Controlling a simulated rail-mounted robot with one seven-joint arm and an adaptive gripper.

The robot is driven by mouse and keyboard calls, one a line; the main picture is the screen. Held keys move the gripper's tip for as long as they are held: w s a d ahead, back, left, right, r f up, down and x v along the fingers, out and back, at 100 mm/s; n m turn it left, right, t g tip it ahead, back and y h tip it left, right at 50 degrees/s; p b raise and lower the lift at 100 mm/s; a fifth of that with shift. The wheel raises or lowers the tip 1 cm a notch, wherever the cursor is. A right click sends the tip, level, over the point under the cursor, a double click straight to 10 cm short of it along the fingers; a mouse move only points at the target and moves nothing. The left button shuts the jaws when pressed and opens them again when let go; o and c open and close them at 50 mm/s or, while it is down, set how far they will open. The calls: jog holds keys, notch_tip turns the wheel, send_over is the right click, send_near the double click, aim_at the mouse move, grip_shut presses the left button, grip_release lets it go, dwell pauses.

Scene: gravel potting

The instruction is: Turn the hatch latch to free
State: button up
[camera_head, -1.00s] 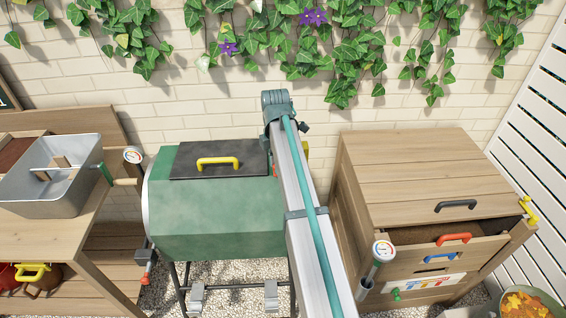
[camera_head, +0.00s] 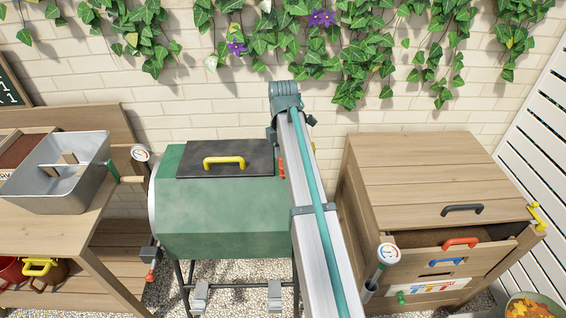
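The green drum composter (camera_head: 225,220) stands in the middle on dark legs. Its dark hatch (camera_head: 200,163) lies shut on top and carries a yellow handle (camera_head: 223,161). A small red-orange part (camera_head: 281,168), possibly the hatch latch, shows at the hatch's right edge against my arm. How it is turned is too small to tell. My arm crosses in front of the drum's right end and hides what is behind it. My gripper is not visible.
A wooden bin (camera_head: 430,180) with a partly open front drawer stands right of my arm. A bench at left holds a metal tray (camera_head: 60,185). A dial thermometer (camera_head: 388,255) stands by the bin's front. Ivy hangs on the wall behind.

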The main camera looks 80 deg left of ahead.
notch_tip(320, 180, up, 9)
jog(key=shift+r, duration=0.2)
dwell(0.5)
